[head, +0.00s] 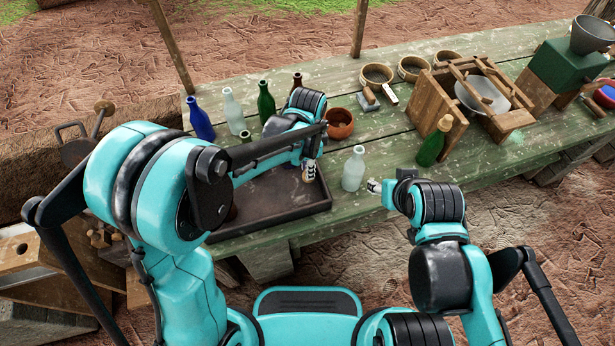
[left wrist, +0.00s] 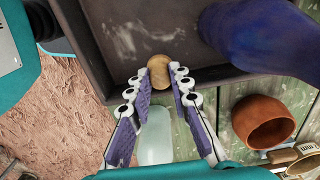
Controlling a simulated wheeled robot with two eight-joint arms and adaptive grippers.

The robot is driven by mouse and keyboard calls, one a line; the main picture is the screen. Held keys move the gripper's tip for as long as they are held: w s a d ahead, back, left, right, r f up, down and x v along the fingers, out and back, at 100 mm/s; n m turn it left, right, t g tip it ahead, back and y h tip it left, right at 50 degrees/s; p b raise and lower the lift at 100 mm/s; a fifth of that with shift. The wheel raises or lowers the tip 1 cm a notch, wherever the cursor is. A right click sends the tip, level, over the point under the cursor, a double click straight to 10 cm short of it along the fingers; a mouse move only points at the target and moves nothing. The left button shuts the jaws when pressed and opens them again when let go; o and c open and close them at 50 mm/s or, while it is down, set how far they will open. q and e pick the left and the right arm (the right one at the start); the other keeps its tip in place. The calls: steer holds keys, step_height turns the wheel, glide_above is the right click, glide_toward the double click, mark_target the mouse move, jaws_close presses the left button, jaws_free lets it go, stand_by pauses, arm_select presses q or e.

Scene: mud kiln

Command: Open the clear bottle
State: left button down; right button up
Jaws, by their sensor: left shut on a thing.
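The clear bottle (head: 353,170) stands upright near the table's front edge, right of the dark tray; its neck shows no stopper. A pale rounded part of it seems to show between my fingers in the left wrist view (left wrist: 155,145). My left gripper (head: 309,173) is to the left of the bottle, over the tray's right end, apart from it. It is shut on a small tan cork (left wrist: 158,67), held between the fingertips (left wrist: 159,72). My right gripper (head: 374,187) is at the bottle's lower right side; I cannot tell whether its fingers are open or touch the glass.
The dark tray (head: 275,225) lies on the green table (head: 400,150). A terracotta pot (head: 340,123) stands behind the clear bottle. A green bottle (head: 433,143) stands to the right. Blue (head: 199,119), pale (head: 233,111) and dark green (head: 265,101) bottles stand at the back left.

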arm_select(q)
step_height(320, 180, down, 4)
steer(key=shift+f+b, duration=0.15)
steer(key=shift+b, duration=0.6)
steer(key=c, duration=1.4)
jaws_free()
steer(key=shift+f, duration=0.1)
step_height(320, 180, up, 12)
steer(key=p, duration=0.4)
steer(key=shift+r, duration=0.2)
steer(key=s+a+r+n+t, duration=0.3)
steer(key=s+a+n, duration=0.3)
steer(key=a, duration=0.3)
steer(key=s+a+r+n+t, duration=0.3)
steer(key=s+a+n, duration=0.3)
steer(key=a+n, duration=0.2)
steer(key=shift+a+r+t, duration=0.3)
steer(key=shift+a+t, duration=0.1)
steer(key=shift+t, duration=0.2)
